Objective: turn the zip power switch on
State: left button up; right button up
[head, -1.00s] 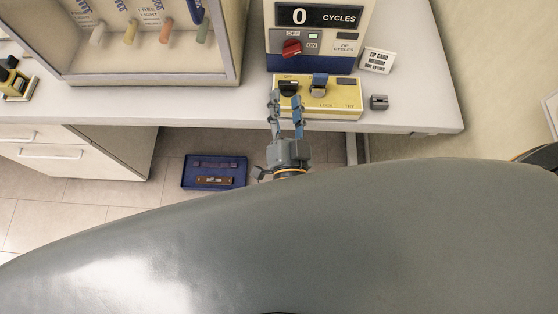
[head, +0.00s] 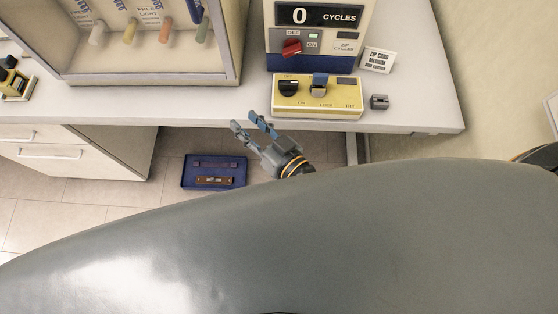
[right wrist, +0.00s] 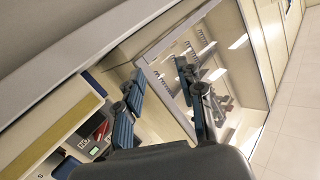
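The zip cycle machine (head: 335,45) stands on the table in the head view, its display reading 0. Its red switch (head: 291,47) sits tilted beside small OFF and ON labels; I cannot tell surely which position it is in. The red switch also shows in the right wrist view (right wrist: 101,131). My right gripper (head: 245,121) is in front of the table edge, below and left of the machine, apart from the switch. Its fingers are spread and empty, also in the right wrist view (right wrist: 160,105). My left gripper is not in view.
A display case (head: 150,70) stands left. A blue tray (head: 214,184) lies below.

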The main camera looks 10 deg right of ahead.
jog(key=s+d+f+g+h, duration=0.1)
jog(key=s+d+f+g, duration=0.1)
jog(key=f, duration=1)
jog(key=s+d+f+g+h, duration=0.2)
jog(key=s+d+f+g, duration=0.1)
jog(key=f, duration=1)
jog(key=shift+d+f+b, duration=0.3)
jog(key=shift+b, duration=0.1)
jog(key=shift+s, duration=0.1)
